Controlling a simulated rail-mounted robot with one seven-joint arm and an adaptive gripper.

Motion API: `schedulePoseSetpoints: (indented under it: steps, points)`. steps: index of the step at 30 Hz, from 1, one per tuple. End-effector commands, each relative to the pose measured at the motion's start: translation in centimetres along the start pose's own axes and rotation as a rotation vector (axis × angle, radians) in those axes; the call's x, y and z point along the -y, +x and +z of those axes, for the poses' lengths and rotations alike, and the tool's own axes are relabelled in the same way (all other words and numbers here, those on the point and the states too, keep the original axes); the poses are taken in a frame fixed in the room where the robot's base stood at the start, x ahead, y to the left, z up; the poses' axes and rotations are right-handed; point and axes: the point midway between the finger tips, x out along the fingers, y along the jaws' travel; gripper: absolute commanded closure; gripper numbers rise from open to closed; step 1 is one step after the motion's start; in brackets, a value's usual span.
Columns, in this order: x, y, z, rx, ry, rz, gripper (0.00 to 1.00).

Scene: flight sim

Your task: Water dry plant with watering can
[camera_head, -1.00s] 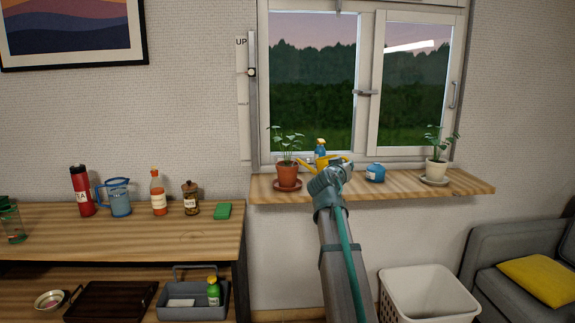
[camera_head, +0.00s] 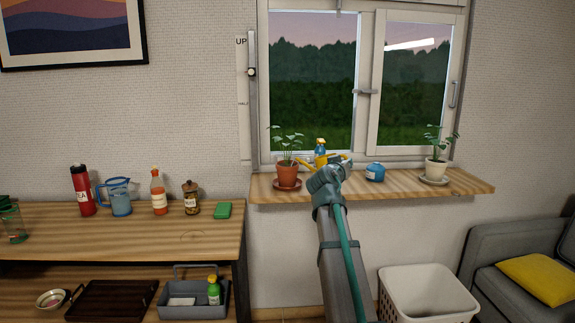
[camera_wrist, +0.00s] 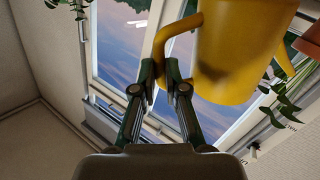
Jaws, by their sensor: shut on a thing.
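The yellow watering can (camera_head: 334,158) is held above the window sill, partly hidden behind my arm. Its spout points left toward the plant in a terracotta pot (camera_head: 286,172), which stands on a saucer. In the wrist view, my gripper (camera_wrist: 163,72) is shut on the handle of the can (camera_wrist: 232,55). The terracotta pot (camera_wrist: 313,38) shows at the right edge there. A second plant in a white pot (camera_head: 436,170) stands at the sill's right. No water stream can be made out.
A spray bottle (camera_head: 320,150) stands behind the can, close to it. A blue container (camera_head: 375,172) is right of my gripper on the wooden sill (camera_head: 470,185). A white basket (camera_head: 425,295) stands below. A table (camera_head: 130,235) with bottles is at left.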

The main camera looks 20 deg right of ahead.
Motion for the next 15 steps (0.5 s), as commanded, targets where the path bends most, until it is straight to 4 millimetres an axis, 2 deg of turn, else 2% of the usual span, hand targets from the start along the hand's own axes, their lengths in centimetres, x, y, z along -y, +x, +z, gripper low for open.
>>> schedulePoseSetpoints:
  steps: [15]
  points:
    - [0.02, 0.0, -0.5, 0.0, -0.01, 0.0, 1.0]
